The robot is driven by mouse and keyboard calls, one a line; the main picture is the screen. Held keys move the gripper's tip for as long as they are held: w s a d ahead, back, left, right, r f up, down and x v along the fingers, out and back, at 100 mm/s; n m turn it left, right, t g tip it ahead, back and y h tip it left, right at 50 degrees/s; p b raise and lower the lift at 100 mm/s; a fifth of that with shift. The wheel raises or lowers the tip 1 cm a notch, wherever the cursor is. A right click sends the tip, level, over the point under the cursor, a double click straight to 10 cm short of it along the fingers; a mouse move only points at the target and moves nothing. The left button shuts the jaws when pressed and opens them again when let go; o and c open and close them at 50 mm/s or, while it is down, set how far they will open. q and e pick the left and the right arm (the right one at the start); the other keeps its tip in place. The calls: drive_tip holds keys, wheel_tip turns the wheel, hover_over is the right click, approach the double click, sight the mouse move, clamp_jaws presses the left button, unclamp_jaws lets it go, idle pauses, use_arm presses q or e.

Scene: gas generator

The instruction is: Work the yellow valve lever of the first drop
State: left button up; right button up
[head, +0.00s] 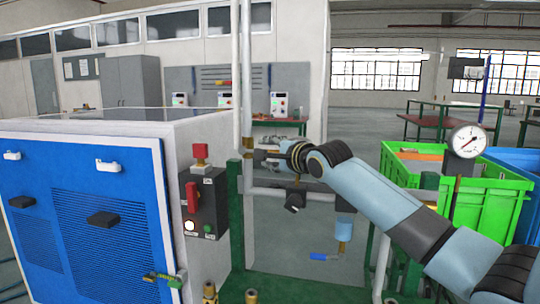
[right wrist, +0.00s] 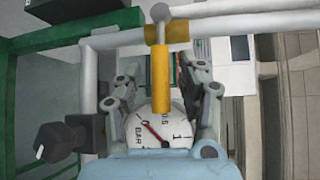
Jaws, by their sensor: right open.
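The yellow valve lever (right wrist: 160,82) shows in the right wrist view, pointing down from a brass-coloured valve (right wrist: 180,31) on a pale pipe. My right gripper (right wrist: 160,88) is open, with one finger on each side of the lever and a visible gap on both sides. In the head view, my right gripper (head: 266,158) reaches in from the right to the vertical pipe (head: 246,90), beside the brass-coloured valve (head: 248,143). The lever cannot be made out there. My left gripper is not in view.
A pressure gauge (right wrist: 160,132) shows between the fingers in the wrist view. A black knob (right wrist: 58,140) is at lower left there. In the head view, a blue-fronted cabinet (head: 90,220), a control box (head: 205,205) and a green post (head: 236,230) stand left of the gripper; a green crate (head: 485,200) is right.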

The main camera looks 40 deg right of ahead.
drive_tip(key=c, duration=0.8)
clamp_jaws()
drive_tip(key=shift+f, duration=0.1)
